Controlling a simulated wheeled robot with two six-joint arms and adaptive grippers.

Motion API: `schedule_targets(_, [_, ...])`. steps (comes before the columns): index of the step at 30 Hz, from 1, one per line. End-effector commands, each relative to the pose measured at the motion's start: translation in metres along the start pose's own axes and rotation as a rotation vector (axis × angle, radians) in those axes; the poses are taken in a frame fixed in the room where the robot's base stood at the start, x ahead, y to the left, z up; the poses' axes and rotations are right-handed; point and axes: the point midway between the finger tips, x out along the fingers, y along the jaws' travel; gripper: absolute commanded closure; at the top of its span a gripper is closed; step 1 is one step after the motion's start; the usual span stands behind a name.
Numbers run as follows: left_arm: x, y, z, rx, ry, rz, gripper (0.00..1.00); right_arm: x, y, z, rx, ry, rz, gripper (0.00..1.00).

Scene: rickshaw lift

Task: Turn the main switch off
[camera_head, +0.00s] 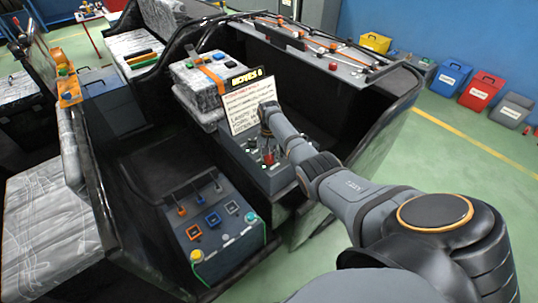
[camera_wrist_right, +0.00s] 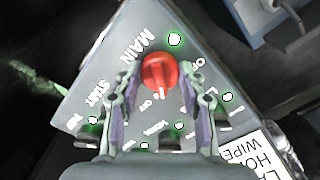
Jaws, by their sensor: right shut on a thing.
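The main switch is a red rotary knob (camera_wrist_right: 158,70) on a grey triangular panel (camera_wrist_right: 205,68), under the printed word MAIN in the right wrist view. In the head view the red knob (camera_head: 269,158) shows small at the tip of my right arm. My right gripper (camera_wrist_right: 160,80) is shut on the knob, one finger on each side. The knob's pointer faces the lower edge of the wrist picture. My left gripper is in neither view.
Small labelled switches (camera_wrist_right: 92,127) with lit green spots sit close around the knob. A sign board (camera_head: 247,101) stands just behind my right gripper. A second control panel (camera_head: 210,225) with levers lies at lower left. Dark vehicle walls enclose the console.

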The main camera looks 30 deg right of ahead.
Motion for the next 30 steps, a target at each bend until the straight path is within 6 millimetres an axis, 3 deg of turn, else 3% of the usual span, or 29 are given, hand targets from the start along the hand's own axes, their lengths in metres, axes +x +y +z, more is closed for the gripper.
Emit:
schedule_targets(12, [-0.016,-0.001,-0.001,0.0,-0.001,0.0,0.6,-0.002,0.001,0.0,-0.384,-0.001,0.001,0.91])
schedule_targets(30, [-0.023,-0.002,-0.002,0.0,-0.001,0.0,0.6,-0.001,0.001,-0.001,-0.952,0.001,0.0,0.91])
